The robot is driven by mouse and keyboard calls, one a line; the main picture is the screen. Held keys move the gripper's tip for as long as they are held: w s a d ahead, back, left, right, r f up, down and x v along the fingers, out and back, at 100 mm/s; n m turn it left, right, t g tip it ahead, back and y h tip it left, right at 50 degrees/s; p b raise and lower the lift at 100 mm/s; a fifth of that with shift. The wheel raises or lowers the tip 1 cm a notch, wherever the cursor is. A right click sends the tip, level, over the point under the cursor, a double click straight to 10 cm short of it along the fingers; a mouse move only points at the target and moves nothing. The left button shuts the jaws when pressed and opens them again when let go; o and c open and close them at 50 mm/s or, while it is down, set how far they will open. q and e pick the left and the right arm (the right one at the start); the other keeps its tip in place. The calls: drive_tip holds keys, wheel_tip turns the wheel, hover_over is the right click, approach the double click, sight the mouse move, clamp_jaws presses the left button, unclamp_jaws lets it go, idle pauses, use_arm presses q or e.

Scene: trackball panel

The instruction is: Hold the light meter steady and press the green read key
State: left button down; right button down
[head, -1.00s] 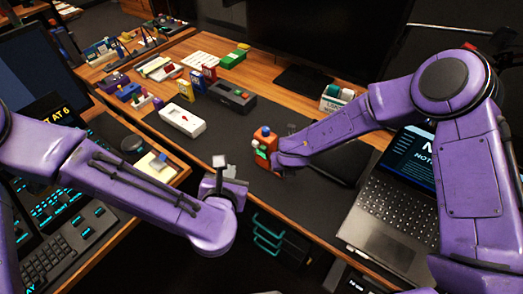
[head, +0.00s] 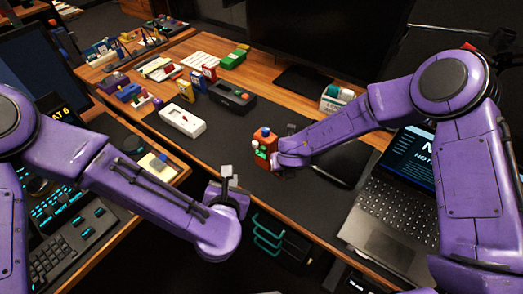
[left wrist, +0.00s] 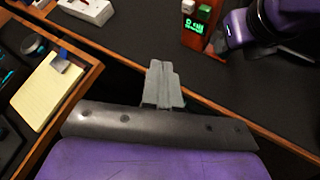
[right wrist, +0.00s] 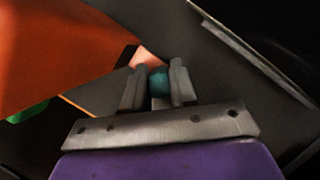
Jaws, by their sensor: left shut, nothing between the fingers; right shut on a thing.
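The exact contact is hard to see. My left gripper (head: 227,170) is shut and empty, left of and nearer than the meter, apart from it.
A white device (head: 182,120) and a dark box (head: 232,95) lie behind the meter. A laptop (head: 395,205) is at right, a monitor stand (head: 298,80) at the back. A yellow notepad (left wrist: 48,90) is on the left desk. The mat around the meter is mostly clear.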

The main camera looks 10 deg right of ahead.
sight(263, 149)
use_arm(q)
drive_tip(key=shift+n, duration=0.4)
drive_tip(key=f, duration=0.1)
drive_tip(key=w+f, duration=0.2)
drive_tip(key=shift+w+d+f, duration=0.15)
drive_tip(key=shift+w+f, duration=0.1)
drive_tip(key=shift+f, duration=0.1)
drive_tip(key=shift+d, duration=0.1)
drive_tip(key=w+d, duration=0.6)
drive_tip(key=shift+d, duration=0.15)
drive_tip(key=shift+w, duration=0.1)
idle(1.4)
drive_tip(key=shift+w+d, duration=0.25)
drive_tip(key=shift+d, duration=0.05)
